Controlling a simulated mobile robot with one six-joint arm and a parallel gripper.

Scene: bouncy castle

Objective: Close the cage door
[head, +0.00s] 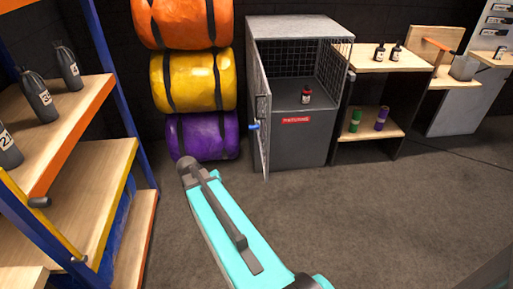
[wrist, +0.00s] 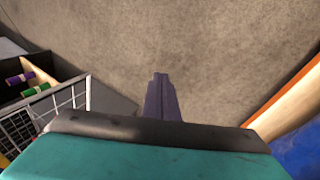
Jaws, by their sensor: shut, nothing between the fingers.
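The grey cage (head: 290,150) stands against the back wall in the head view, with a mesh upper part and an open front. Its door (head: 262,120) is hinged at the left edge and stands open, swung out toward me. A blue handle (head: 254,126) sticks out from the door's left side. A small dark bottle with a red label (head: 306,95) stands inside. My gripper (wrist: 160,78) is shut and empty over bare floor in the wrist view, apart from the door. White mesh (wrist: 45,122) shows there at left; I cannot tell whether it is the door.
Orange, yellow and purple rolls (head: 192,82) are stacked left of the cage. A shelf rack (head: 75,200) with dark bottles stands at the left, near my arm. A wooden shelf unit (head: 372,130) stands right of the cage. The floor (head: 370,220) before the cage is clear.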

